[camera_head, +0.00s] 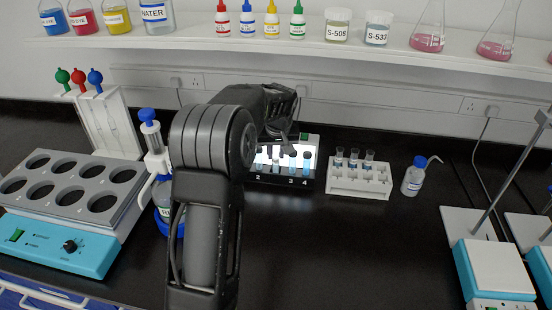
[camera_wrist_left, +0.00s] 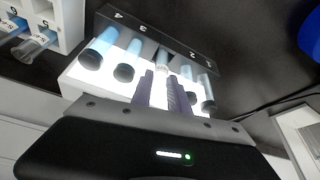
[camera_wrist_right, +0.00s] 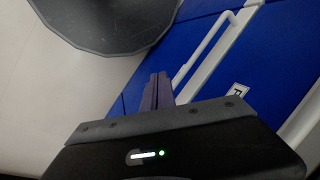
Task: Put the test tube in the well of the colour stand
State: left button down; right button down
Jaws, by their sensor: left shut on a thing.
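The colour stand (camera_head: 280,179) is a lit white box with a dark numbered front strip, at the middle of the head view. It also shows in the left wrist view (camera_wrist_left: 118,24). Several tubes with blue liquid stand in it, such as one near number 4 (camera_head: 306,161). My left gripper (camera_head: 283,137) is right over the stand, shut on a test tube (camera_wrist_left: 162,68) that stands among the others at the stand's middle. Its lower end is hidden, so I cannot tell whether it is seated in a well. My right gripper (camera_wrist_right: 160,88) is shut and empty, outside the head view.
A white rack (camera_head: 360,183) with several tubes stands right of the stand, and a wash bottle (camera_head: 414,177) beyond it. A heating block (camera_head: 75,205) and a blue-topped dispenser bottle (camera_head: 154,150) are at left.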

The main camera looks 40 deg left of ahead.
pick_arm(q)
jog(key=shift+f, duration=0.15)
jog(key=shift+f, duration=0.15)
jog(key=c, duration=1.3)
grip_release()
jog(key=shift+s+d+r, duration=0.1)
jog(key=shift+d+r, duration=0.05)
jog(key=shift+r, duration=0.55)
jog(key=b+v, duration=0.1)
jog(key=v, duration=1)
jog(key=shift+s, duration=0.1)
